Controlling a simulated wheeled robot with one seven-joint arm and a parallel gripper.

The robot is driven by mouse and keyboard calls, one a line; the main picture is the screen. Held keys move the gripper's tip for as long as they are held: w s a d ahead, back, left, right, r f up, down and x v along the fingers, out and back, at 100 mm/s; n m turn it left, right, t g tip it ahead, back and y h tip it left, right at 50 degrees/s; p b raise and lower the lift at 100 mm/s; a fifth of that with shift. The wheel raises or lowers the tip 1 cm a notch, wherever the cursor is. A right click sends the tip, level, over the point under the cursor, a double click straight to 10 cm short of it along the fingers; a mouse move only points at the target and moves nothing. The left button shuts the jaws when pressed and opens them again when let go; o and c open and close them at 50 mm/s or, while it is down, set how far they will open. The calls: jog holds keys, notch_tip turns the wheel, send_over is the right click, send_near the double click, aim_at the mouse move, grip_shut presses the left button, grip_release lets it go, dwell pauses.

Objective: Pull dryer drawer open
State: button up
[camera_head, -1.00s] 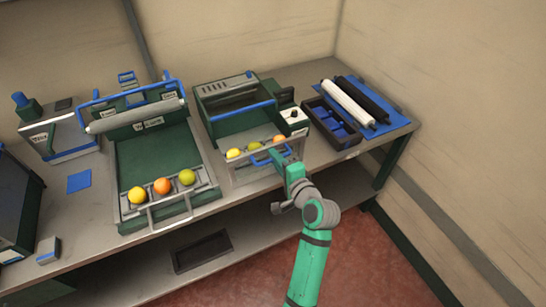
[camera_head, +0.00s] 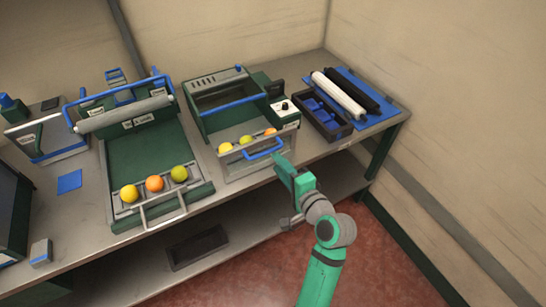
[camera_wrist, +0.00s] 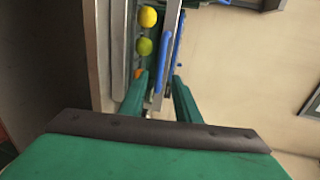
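The dryer (camera_head: 205,84) is a green box with a blue bar across its front, standing on the bench. Its drawer (camera_head: 245,169) is a pale front section with a blue handle (camera_head: 265,152); yellow, green and orange fruits sit in a row just behind the handle. My gripper (camera_head: 279,162) is just right of and below the handle. In the wrist view my gripper (camera_wrist: 160,76) has its two green fingers apart. The blue handle also shows in the wrist view (camera_wrist: 167,45), around and beyond the fingertips. I cannot tell whether any finger touches it.
A dark tray with blue dividers (camera_head: 350,128) stands right of the dryer, beside white and black rollers on a blue mat (camera_head: 393,105). A larger green machine with a roller and fruits (camera_head: 111,165) is at left. Open floor (camera_head: 385,262) lies in front of the bench.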

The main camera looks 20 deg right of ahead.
jog(key=shift+v, duration=1.3)
jog(key=shift+w, duration=0.15)
jog(key=s+a+f+n+g+h, duration=0.1)
jog(key=s+a+f+n+h, duration=0.15)
jog(key=s+a+f, duration=0.45)
jog(key=s+a+f+n+g+h, duration=0.1)
jog(key=s+a+f+n, duration=0.25)
jog(key=s+f, duration=0.35)
jog(key=s+a+r+n+t+y, duration=0.1)
jog(key=s+a+n, duration=0.4)
jog(key=s, duration=0.3)
jog(key=s+a+r+n+y, duration=0.1)
jog(key=s+a+r+n, duration=0.1)
jog(key=s+a+n, duration=0.4)
jog(key=s+a, duration=0.1)
jog(key=s, duration=0.2)
jog(key=shift+a+t, duration=0.35)
jog(key=shift+t, duration=0.05)
jog(key=shift+s+y, duration=0.15)
jog(key=shift+y, duration=0.1)
